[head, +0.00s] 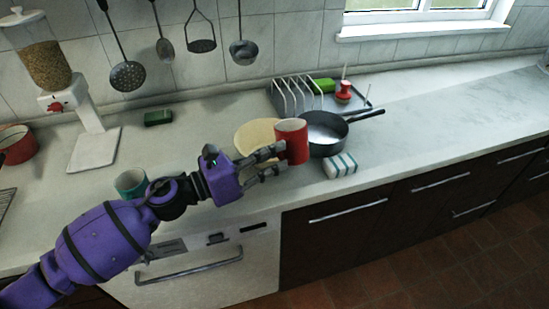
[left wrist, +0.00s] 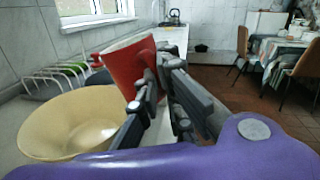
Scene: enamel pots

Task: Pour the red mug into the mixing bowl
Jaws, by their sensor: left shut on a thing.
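The red mug (head: 292,143) is held at the counter's front half, to the right of the cream mixing bowl (head: 246,134). My left gripper (head: 275,162) is shut on the mug. In the head view the mug looks close to upright and hides part of the bowl's right side. In the left wrist view the mug (left wrist: 122,66) looks somewhat tilted, up and to the right of the bowl (left wrist: 72,122), which looks empty. The left gripper's fingers (left wrist: 155,95) are against the mug. The mug's contents are hidden. My right gripper is not in view.
A rack (head: 297,94) on a tray is behind. A teal mug (head: 130,183) stands near my left arm. The counter at far right is clear.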

